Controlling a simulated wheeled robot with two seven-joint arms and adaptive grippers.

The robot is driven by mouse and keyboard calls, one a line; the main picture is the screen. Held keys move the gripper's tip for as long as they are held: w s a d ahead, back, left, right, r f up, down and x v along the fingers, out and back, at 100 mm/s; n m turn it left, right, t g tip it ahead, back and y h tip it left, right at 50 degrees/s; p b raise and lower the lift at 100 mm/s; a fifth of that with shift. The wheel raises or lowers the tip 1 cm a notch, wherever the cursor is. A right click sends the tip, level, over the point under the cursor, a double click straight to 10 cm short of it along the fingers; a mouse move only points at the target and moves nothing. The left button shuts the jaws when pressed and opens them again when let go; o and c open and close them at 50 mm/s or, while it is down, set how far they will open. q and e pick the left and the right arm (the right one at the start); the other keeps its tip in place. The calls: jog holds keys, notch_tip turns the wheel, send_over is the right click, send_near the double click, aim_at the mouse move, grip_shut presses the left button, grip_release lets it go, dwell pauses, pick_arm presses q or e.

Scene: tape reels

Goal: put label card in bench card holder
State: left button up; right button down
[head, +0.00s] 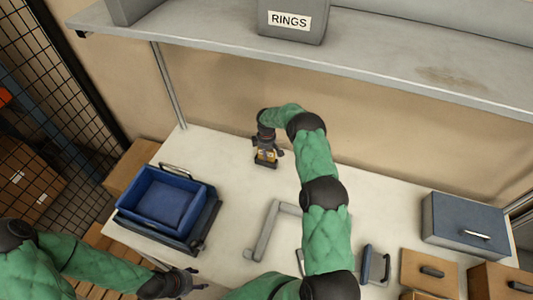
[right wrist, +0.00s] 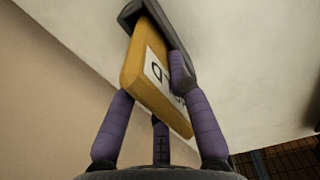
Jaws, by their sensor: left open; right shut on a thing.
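The label card (right wrist: 140,64) is a thick yellow block with a white label and black lettering; part of the lettering is hidden by a finger. My right gripper (right wrist: 155,95) has its purple fingers shut on it. The card's far end is at the dark grey card holder (right wrist: 180,32), with the holder's walls around it; how deep it sits I cannot tell. In the head view the right gripper (head: 266,147) points down over the small dark holder (head: 265,165) near the bench's back edge, with the yellow card between. My left gripper (head: 190,281) is open and empty at the bench's front left.
A blue bin (head: 165,195) in a dark tray stands on the bench's left. A grey angled bar (head: 265,235) lies mid-bench. A blue-grey box (head: 463,222) and brown drawers (head: 428,272) are on the right. A shelf (head: 370,65) with a RINGS bin (head: 292,22) overhangs the back.

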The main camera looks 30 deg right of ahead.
jog(key=shift+f, duration=0.15)
jog(key=c, duration=1.2)
grip_release()
jog(key=shift+o, duration=0.2)
jog(key=shift+r, duration=0.25)
notch_tip(320, 180, up, 12)
jog(key=shift+f+b, duration=0.1)
jog(key=shift+b, duration=0.7)
